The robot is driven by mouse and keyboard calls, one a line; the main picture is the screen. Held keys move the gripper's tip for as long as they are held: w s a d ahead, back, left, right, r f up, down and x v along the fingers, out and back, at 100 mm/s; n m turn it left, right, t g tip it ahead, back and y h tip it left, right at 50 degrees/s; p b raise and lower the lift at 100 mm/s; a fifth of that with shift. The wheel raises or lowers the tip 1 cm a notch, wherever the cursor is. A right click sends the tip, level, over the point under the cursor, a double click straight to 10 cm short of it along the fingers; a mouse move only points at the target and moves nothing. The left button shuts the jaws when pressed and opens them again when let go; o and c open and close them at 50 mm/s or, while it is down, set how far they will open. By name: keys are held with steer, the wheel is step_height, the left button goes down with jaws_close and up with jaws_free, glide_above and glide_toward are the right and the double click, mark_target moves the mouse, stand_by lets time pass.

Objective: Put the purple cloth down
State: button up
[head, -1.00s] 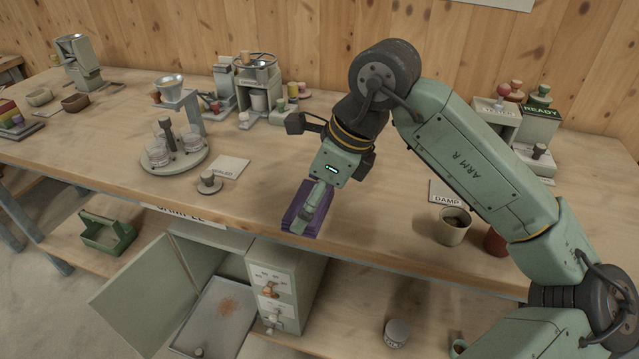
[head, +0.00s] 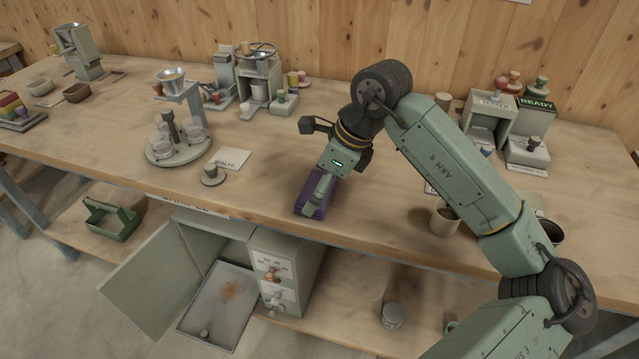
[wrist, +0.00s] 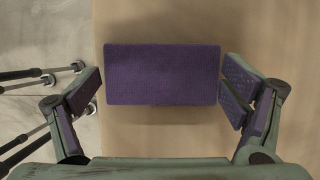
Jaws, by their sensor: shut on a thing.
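The purple cloth (head: 311,196) is a flat, folded block near the front edge of the bench, above the open cabinet. My gripper (head: 318,190) points down at it, and its fingers cover part of it. In the wrist view the cloth (wrist: 163,75) lies level between the two fingers of my gripper (wrist: 163,98), which is shut on it. A soft shadow shows below its near edge. I cannot tell whether its underside touches the bench (head: 375,205).
A sealed card (head: 232,158) and a small knobbed weight (head: 211,174) lie left of the cloth. A round carousel with jars (head: 178,150) stands farther left. A beige cup (head: 444,218) stands to the right, near my arm. Bare bench lies between the cloth and the cup.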

steer(key=o, duration=1)
steer(key=shift+f, duration=0.1)
steer(key=b+v, duration=0.3)
steer(key=v, duration=0.9)
